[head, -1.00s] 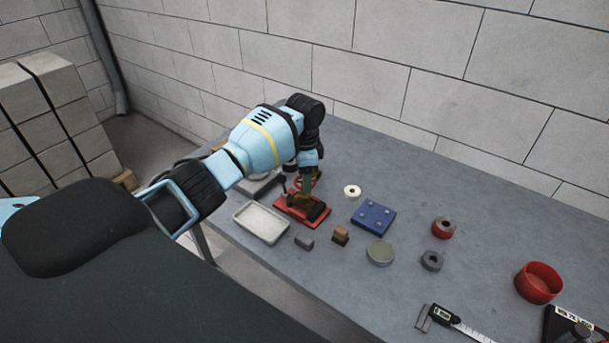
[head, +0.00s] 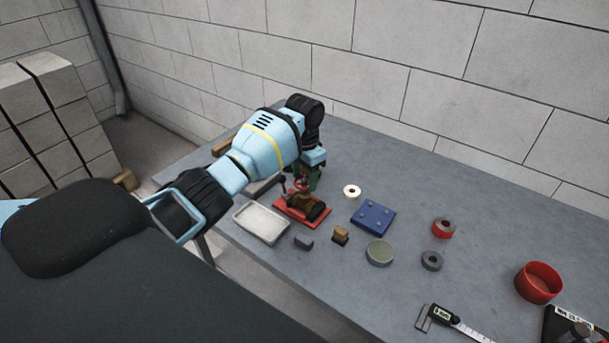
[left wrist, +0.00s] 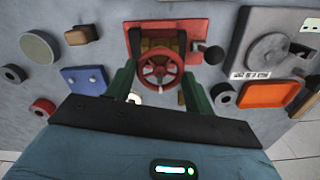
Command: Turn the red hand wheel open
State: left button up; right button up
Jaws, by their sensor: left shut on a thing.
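The red hand wheel (left wrist: 161,68) is a spoked ring on top of a small brass-brown valve (head: 306,205) with a red base plate (head: 289,212). In the left wrist view it lies between the two green fingers of my left gripper (left wrist: 160,74), one on each side of its rim. My left gripper (head: 303,183) is shut on the wheel from behind in the head view and partly overlaps it there. A dark lever with a knob (left wrist: 214,55) sticks out beside the valve. My right gripper is not in view.
A white tray (head: 261,223) stands close to the left of the valve. A blue block (head: 373,217), a white ring (head: 352,191) and small blocks lie around it. A red bowl (head: 539,283) and a caliper (head: 455,324) are farther right. A block wall borders the bench's back.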

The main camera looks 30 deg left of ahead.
pick_arm(q)
jog(key=o, duration=1)
jog(key=shift+r, duration=3.95)
jog(key=shift+f, duration=0.1)
